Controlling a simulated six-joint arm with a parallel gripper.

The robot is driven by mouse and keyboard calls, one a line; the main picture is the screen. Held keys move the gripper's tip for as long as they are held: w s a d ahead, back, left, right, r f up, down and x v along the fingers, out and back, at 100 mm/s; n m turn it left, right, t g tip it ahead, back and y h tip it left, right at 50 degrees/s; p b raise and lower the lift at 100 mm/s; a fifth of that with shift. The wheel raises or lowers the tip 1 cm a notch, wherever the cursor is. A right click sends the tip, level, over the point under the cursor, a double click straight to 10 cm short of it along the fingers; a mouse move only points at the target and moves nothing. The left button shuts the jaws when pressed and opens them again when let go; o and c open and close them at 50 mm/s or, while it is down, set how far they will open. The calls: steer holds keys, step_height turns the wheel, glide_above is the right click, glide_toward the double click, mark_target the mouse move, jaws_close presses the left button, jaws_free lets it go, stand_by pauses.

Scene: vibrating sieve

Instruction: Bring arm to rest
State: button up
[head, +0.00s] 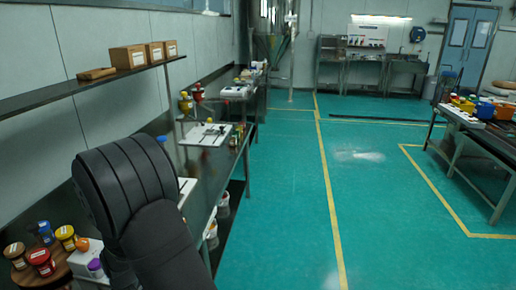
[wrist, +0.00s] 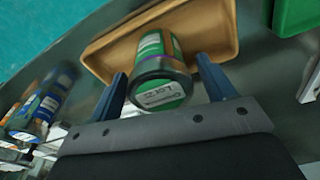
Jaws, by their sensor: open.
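My gripper (wrist: 165,90) shows in the wrist view with its two blue fingers spread apart. A dark-lidded jar with a green label (wrist: 160,70) stands between and just beyond the fingers, in a tan tray (wrist: 222,22). There is a gap beside the right finger; I cannot tell whether the left finger touches the jar. In the head view my black arm fills the lower left, and my gripper is not visible there.
In the head view a shelf (head: 60,92) with boxes (head: 128,57) hangs above the bench. The green floor (head: 270,200) is clear.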

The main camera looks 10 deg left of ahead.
step_height(320, 180, down, 2)
steer(key=shift+a+f, duration=0.1)
steer(key=shift+f, duration=0.1)
steer(key=shift+r, duration=0.2)
steer(key=shift+r, duration=0.1)
